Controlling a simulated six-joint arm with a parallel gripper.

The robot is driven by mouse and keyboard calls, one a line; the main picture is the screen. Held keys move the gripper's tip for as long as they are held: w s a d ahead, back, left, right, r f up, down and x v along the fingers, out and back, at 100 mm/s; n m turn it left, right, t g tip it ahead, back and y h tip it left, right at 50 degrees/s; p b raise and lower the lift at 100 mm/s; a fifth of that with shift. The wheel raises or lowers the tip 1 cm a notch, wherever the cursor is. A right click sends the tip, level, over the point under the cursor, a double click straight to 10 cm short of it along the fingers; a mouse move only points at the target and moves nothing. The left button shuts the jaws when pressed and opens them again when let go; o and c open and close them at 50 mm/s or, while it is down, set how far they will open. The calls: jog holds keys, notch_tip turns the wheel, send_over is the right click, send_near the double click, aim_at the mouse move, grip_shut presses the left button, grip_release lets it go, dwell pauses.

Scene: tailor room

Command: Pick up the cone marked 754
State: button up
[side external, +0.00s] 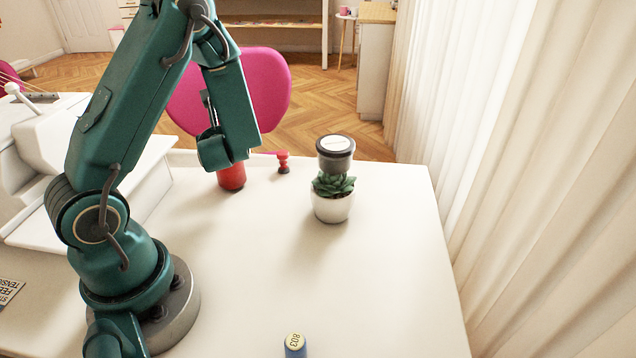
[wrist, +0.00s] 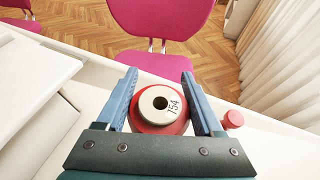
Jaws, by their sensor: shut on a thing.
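The cone marked 754 is red with a pale ring-shaped top; in the wrist view its top (wrist: 149,101) sits between my gripper's two blue fingers (wrist: 158,88), with the number on the right side of the ring. My gripper is shut on it. In the side external view the red cone (side external: 232,179) shows just below the end of my arm, near the table's far edge. It looks upright; my fingers are mostly hidden there, and I cannot tell whether its base touches the table.
A small red turned piece (side external: 283,163) stands right of the cone. A potted succulent (side external: 332,205) and a dark, pale-topped object (side external: 336,154) are farther right. A blue cone marked 803 (side external: 295,345) is at the front. A white machine (side external: 45,140) stands left. The table's middle is clear.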

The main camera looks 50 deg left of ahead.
notch_tip(320, 180, up, 10)
jog(key=shift+f, duration=0.25)
dwell(0.3)
jog(key=shift+w+d, duration=0.1)
